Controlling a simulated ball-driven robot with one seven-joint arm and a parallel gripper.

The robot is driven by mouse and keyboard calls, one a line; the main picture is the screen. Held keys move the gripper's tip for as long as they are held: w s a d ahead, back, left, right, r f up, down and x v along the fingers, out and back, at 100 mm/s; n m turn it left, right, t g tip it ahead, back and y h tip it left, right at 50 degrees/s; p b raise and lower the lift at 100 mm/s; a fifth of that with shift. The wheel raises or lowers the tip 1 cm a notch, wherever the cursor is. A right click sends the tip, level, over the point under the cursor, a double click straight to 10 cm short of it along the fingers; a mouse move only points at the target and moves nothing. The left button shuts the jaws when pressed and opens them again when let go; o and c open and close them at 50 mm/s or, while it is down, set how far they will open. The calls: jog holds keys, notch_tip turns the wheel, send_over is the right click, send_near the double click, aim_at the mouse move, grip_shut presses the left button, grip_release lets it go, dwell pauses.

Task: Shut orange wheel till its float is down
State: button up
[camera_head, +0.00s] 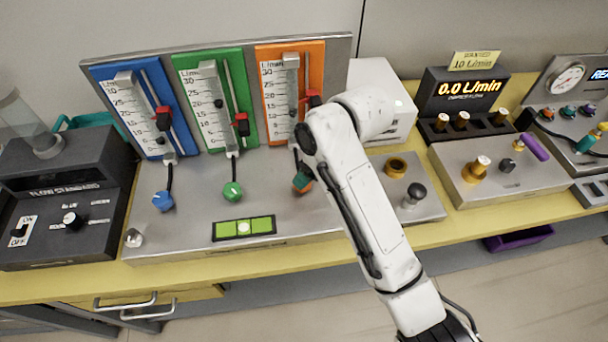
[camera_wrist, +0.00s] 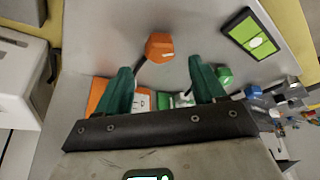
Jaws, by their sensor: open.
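The orange wheel (camera_head: 306,187) sits at the front of the flow bench below the orange panel (camera_head: 318,60), partly hidden by my gripper (camera_head: 301,177). In the wrist view the orange wheel (camera_wrist: 159,47) lies just beyond the gap between the two teal fingers of my gripper (camera_wrist: 163,82). The fingers are open and apart, with nothing between their tips. A small dark float (camera_head: 292,113) shows in the orange panel's tube, well below the top of its scale. Its exact reading is too small to tell. A red marker (camera_head: 313,98) sits beside that tube.
The green wheel (camera_head: 232,191) and blue wheel (camera_head: 163,201) stand left of the orange one. A level (camera_head: 244,228) lies in front. A brass ring (camera_head: 397,167) and black-topped knob (camera_head: 415,194) stand right of my arm. A display (camera_head: 468,90) reads 0.0 L/min.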

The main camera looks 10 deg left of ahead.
jog(key=x, duration=0.6)
jog(key=c, duration=1)
